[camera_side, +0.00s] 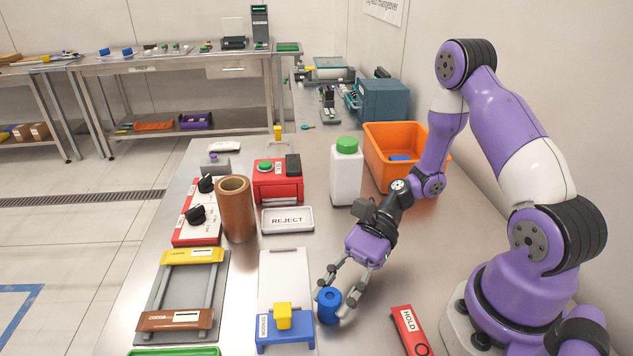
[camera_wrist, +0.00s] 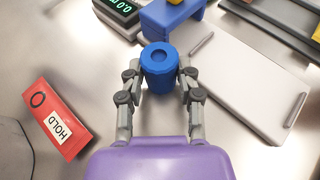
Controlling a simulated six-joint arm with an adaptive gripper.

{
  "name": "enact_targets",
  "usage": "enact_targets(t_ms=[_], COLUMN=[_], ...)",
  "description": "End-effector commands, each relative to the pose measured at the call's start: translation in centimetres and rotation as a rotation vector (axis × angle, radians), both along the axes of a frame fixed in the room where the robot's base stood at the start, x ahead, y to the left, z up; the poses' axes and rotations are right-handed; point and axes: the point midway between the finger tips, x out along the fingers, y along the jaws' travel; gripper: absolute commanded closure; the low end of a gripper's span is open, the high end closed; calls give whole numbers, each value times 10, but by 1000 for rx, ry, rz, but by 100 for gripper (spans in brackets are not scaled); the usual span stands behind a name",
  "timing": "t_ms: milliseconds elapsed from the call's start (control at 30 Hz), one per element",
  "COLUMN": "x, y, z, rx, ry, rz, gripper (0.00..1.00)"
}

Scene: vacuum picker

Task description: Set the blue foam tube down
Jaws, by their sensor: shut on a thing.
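The blue foam tube (camera_side: 329,305) is a short upright cylinder with a hole in its top. My gripper (camera_side: 329,294) is shut on it, with one finger on each side. In the wrist view the tube (camera_wrist: 159,66) sits between the fingertips of my gripper (camera_wrist: 159,76). The tube is at or very near the steel table top, just right of the blue stand. I cannot tell whether its base touches the table.
A blue stand (camera_side: 286,338) with a yellow block (camera_side: 283,316) is close left of the tube. A red HOLD plate (camera_side: 411,331) lies to the right. A REJECT tray (camera_side: 287,220), brown tube (camera_side: 236,210), white bottle (camera_side: 346,175) and orange bin (camera_side: 372,146) stand farther back.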

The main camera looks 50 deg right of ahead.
Motion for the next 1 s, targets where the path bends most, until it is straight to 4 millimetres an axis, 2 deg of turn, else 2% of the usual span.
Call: enact_targets(t_ms=[133,267,767,867,1000], x=[0,1,2,13,49], y=[-1,-1,-1,-6,-27], z=[2,12,91,101,122], rx=[-4,-4,-4,-4,-5], ry=[2,-2,-3,-2,-7], rz=[-1,-1,-11,-97,-400], gripper=[94,94,94,94,94])
